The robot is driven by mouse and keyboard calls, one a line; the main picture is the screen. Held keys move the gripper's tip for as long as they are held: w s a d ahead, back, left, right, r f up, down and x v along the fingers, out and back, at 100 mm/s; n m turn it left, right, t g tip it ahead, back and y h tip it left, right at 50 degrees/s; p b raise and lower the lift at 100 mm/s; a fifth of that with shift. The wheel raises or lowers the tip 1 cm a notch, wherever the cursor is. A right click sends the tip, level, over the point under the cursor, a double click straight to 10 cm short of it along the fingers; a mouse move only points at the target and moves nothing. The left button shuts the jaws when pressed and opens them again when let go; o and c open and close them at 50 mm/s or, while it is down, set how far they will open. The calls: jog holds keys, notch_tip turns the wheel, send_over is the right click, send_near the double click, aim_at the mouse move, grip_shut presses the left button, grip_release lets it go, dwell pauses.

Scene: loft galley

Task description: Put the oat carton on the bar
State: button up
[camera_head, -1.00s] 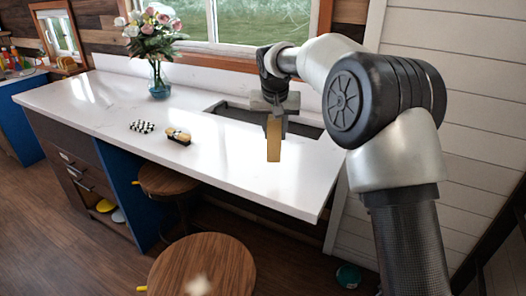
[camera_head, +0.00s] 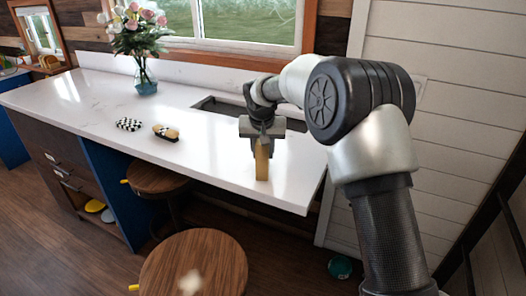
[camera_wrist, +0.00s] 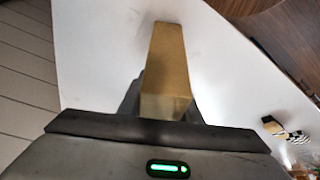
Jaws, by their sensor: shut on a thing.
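The oat carton (camera_head: 262,161) is a tall tan box. My gripper (camera_head: 262,143) is shut on its upper part and holds it upright over the right end of the white bar (camera_head: 215,163). Its lower end looks close to the bar top, but I cannot tell whether it touches. In the wrist view the carton (camera_wrist: 165,70) stretches away from the jaws against the white bar top (camera_wrist: 100,40). The jaws hide part of the carton.
A checkered item (camera_head: 129,124) and a tan-and-black item (camera_head: 166,132) lie on the bar to the left. A flower vase (camera_head: 146,78) stands farther back. A sink opening (camera_head: 215,105) lies behind my gripper. Two wooden stools (camera_head: 195,265) stand in front.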

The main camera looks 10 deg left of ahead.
jog(key=o, duration=1)
jog(key=shift+f, duration=0.1)
jog(key=shift+r+p, duration=0.3)
jog(key=v, duration=1.1)
jog(key=shift+s+r+b, duration=0.15)
jog(key=shift+r+b, duration=0.15)
jog(key=shift+r, duration=0.1)
jog(key=s+d+r, duration=0.4)
jog(key=s+d, duration=0.4)
jog(key=s, duration=0.2)
jog(key=s+d+r, duration=0.4)
jog(key=s+d, duration=0.3)
jog(key=s, duration=0.2)
jog(key=s+d+f, duration=0.3)
jog(key=s, duration=0.5)
jog(key=s+d+f+t, duration=0.1)
jog(key=s+d+f, duration=0.1)
jog(key=s, duration=0.7)
jog(key=shift+d+f, duration=0.4)
jog(key=shift+d, duration=0.25)
